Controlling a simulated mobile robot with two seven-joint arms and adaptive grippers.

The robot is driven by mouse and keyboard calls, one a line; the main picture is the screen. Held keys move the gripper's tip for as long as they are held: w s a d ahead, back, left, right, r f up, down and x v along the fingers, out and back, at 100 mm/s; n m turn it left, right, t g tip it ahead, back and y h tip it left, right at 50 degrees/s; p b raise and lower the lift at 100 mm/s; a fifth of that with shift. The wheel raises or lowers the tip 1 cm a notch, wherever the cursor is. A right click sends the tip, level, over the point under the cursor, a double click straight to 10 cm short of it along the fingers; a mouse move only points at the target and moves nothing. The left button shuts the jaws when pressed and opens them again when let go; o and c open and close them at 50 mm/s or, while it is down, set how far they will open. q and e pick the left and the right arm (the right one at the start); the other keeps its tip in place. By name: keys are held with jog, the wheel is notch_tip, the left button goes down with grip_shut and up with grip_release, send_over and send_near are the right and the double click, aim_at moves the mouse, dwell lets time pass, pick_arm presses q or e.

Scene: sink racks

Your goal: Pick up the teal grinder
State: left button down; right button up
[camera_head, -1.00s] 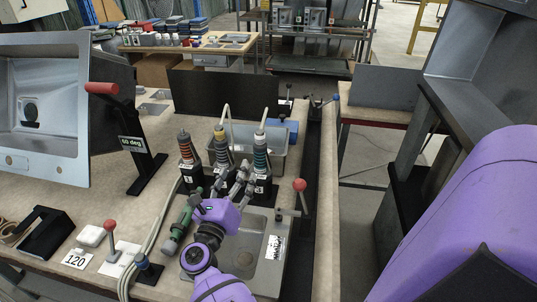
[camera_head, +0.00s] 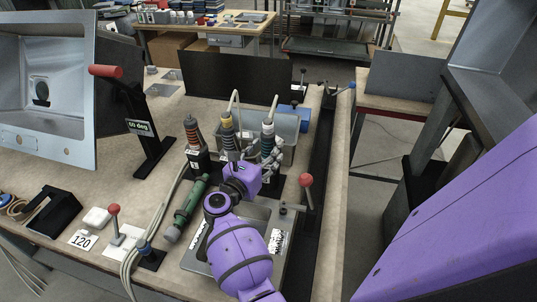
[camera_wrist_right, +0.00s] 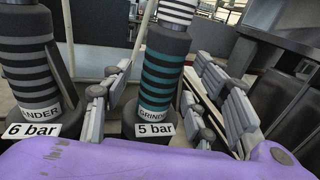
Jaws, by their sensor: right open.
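The teal grinder (camera_head: 267,143) stands upright in its holder, a black tool with teal bands and a hose from its top. In the right wrist view the teal grinder (camera_wrist_right: 163,75) carries a "5 bar" label at its base. My right gripper (camera_head: 259,163) is open close in front of it. In the wrist view the fingers of my right gripper (camera_wrist_right: 172,98) stand one on each side of the grinder. I cannot tell whether they touch it. The lower part of the grinder is hidden by the gripper in the head view. My left gripper is not in view.
A sander (camera_wrist_right: 28,70) with a "6 bar" label stands close left of the grinder. An orange-banded tool (camera_head: 193,135) stands further left. A green cylindrical tool (camera_head: 188,207) lies left of my right arm. A red-knobbed lever (camera_head: 306,190) rises at the right.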

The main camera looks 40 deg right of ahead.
aim_at(268, 120)
jog(key=shift+x, duration=0.85)
grip_shut()
jog(key=shift+r, duration=0.65)
notch_tip(268, 120, up, 8)
jog(key=shift+r+p, duration=0.1)
jog(key=shift+p, duration=0.2)
jog(key=shift+r, duration=0.35)
